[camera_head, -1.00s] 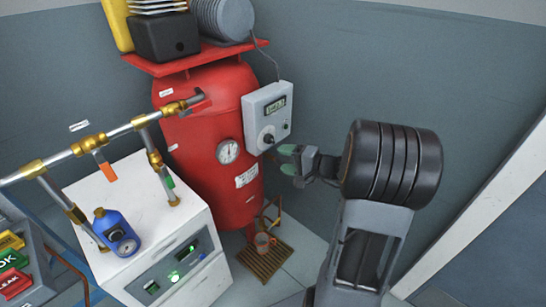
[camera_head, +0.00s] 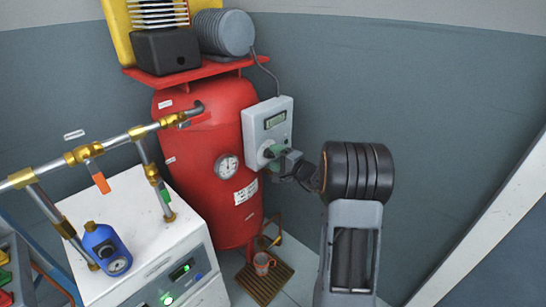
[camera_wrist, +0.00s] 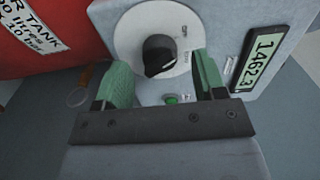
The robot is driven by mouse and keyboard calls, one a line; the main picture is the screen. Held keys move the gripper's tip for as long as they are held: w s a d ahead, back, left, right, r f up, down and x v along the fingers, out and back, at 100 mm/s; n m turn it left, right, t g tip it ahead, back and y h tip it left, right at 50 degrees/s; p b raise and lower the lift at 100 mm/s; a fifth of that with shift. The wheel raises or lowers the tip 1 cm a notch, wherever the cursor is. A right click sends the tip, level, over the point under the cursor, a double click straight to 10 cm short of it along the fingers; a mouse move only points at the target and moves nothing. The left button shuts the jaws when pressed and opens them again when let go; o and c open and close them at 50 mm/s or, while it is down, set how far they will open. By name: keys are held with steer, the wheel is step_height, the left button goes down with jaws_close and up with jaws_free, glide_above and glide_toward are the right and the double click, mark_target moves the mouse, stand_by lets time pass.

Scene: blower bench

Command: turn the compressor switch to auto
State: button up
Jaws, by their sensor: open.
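The compressor switch (camera_wrist: 160,56) is a black rotary knob on a pale round dial, on the grey control box (camera_head: 280,108) beside the red tank. Small labels sit around the dial in the wrist view, too blurred to read surely. My gripper (camera_wrist: 162,82) is open, its two green fingers on either side of the knob's lower part, with space between each finger and the knob. In the head view my gripper (camera_head: 272,157) is at the box's lower front and hides most of the knob. A small green button (camera_wrist: 172,99) sits below the dial between the fingers.
A display (camera_wrist: 262,55) reading about 1462.3 is on the box. The red tank (camera_head: 215,135) with a gauge (camera_head: 227,167) stands left. A white cabinet (camera_head: 130,220) with brass-fitted pipes (camera_head: 110,140) is further left. Free floor and wall lie to the right.

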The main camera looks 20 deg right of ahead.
steer(key=shift+x, duration=0.9)
steer(key=shift+c, duration=0.3)
steer(key=c, duration=0.9)
steer(key=shift+o, duration=0.2)
steer(key=shift+f+m+b, duration=0.1)
steer(key=shift+m+b, duration=0.3)
steer(key=shift+m, duration=0.6)
steer(key=m, duration=0.3)
steer(key=shift+m, duration=0.3)
steer(key=m+p, duration=0.1)
steer(key=m, duration=0.5)
steer(key=shift+m, duration=0.3)
